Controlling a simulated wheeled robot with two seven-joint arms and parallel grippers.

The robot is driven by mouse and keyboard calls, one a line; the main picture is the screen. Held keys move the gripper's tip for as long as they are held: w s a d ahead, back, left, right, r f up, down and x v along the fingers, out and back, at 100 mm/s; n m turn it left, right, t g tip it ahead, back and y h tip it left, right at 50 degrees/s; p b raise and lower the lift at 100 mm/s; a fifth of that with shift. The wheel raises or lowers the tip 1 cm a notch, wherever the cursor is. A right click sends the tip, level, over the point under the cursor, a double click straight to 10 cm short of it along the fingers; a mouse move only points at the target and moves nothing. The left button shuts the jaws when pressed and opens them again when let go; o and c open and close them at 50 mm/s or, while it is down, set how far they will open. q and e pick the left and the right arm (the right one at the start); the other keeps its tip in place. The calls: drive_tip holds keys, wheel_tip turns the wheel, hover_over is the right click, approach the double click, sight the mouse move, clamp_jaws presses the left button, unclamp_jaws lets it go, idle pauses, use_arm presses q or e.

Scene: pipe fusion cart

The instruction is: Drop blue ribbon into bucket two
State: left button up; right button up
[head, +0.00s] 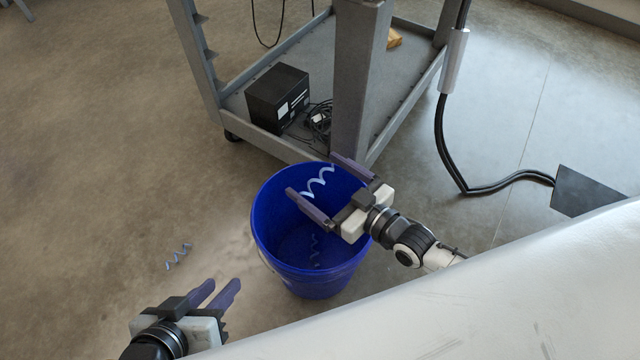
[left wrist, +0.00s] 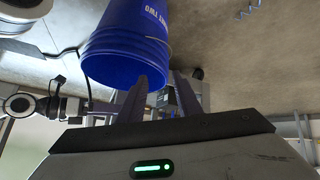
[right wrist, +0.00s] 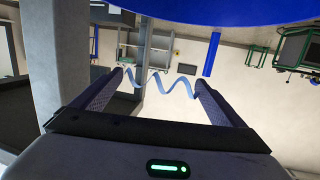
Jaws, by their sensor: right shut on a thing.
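A blue bucket (head: 265,235) stands on the floor near the cart. Its side shows printed text in the left wrist view (left wrist: 112,45). My right gripper (head: 312,174) is over the bucket's mouth, shut on a curly blue ribbon (head: 318,183) that spans its two fingers. The ribbon also shows in the right wrist view (right wrist: 160,84). A faint curly shape (head: 315,250) lies inside the bucket; I cannot tell if it is a ribbon or a shadow. Another curly blue ribbon (head: 178,256) lies on the floor to the left. My left gripper (head: 224,283) is open and empty, low and left of the bucket.
A grey cart (head: 350,90) stands behind the bucket, with a black box (head: 278,95) and cables on its lower shelf. A black cable (head: 445,150) runs down at the right. A large pale surface (head: 500,300) fills the lower right. The floor at the left is mostly clear.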

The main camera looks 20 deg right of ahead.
wheel_tip(320, 180, down, 4)
drive_tip(key=b, duration=0.4)
drive_tip(key=shift+f, duration=0.25)
use_arm(q)
drive_tip(key=d+r+h, duration=0.1)
drive_tip(key=w+d+r+t+h+b, duration=0.1)
drive_tip(key=d+r, duration=0.1)
use_arm(e)
drive_tip(key=shift+f, duration=0.45)
drive_tip(key=o, duration=0.7)
drive_tip(key=shift+s, duration=0.15)
use_arm(q)
drive_tip(key=f+p, duration=0.1)
drive_tip(key=a+f+y+p, duration=0.1)
drive_tip(key=a+f+g+p, duration=0.1)
drive_tip(key=shift+s+a+y+p, duration=0.1)
drive_tip(key=shift+s+y+p, duration=0.2)
drive_tip(key=shift+s+p, duration=0.1)
use_arm(e)
approach(321, 191)
drive_tip(key=f, duration=0.1)
drive_tip(key=w+f, duration=0.1)
drive_tip(key=f, duration=0.1)
drive_tip(key=w+f, duration=0.1)
drive_tip(key=shift+d+f, duration=0.35)
drive_tip(key=shift+f, duration=0.05)
